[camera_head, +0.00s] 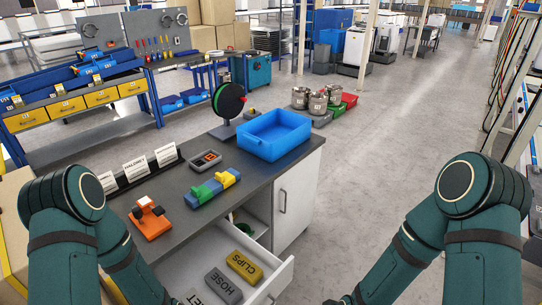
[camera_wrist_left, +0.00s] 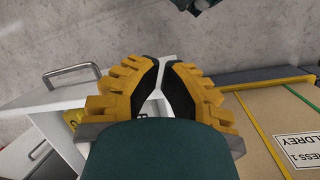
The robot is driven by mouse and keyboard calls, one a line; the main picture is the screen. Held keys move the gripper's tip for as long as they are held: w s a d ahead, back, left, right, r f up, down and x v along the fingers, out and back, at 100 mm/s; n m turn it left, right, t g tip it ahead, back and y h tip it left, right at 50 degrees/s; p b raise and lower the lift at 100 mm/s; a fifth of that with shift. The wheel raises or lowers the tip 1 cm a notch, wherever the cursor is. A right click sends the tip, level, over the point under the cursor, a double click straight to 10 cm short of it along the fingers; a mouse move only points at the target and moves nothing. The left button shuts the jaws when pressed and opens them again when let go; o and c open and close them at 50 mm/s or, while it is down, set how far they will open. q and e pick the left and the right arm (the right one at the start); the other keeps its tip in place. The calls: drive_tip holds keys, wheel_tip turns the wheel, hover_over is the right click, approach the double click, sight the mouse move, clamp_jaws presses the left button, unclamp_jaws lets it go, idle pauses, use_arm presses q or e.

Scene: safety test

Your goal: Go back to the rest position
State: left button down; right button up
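Both of my teal arms are folded at the lower left and lower right of the head view, and their grippers are not visible there. My left gripper (camera_wrist_left: 161,62) shows in the left wrist view, with yellow fingers and black pads. A gap shows between the fingers, and nothing is held. Behind them are a white drawer part and the grey floor. My right gripper cannot be made out in either view.
A dark-topped workbench (camera_head: 262,178) carries a blue bin (camera_head: 273,135), a black-and-green reel (camera_head: 228,101), colored blocks (camera_head: 212,188) and an orange device (camera_head: 150,218). Its drawer (camera_head: 279,283) is open, holding labelled cases (camera_head: 244,267). A cardboard box (camera_wrist_left: 285,120) lies near my left gripper. The floor at right is clear.

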use_arm(q)
drive_tip(key=w+d+f+m+t+b, duration=0.2)
drive_tip(key=d+f+b, duration=0.3)
drive_tip(key=d+b, duration=0.3)
drive_tip(key=shift+w+f+m+t+h+b, duration=0.2)
drive_tip(key=shift+w+m+t+h+b, duration=0.15)
drive_tip(key=shift+m+b, duration=0.55)
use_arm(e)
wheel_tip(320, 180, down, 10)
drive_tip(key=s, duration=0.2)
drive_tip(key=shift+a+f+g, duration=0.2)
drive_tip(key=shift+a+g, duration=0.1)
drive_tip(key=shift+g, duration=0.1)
use_arm(q)
drive_tip(key=shift+r, duration=0.15)
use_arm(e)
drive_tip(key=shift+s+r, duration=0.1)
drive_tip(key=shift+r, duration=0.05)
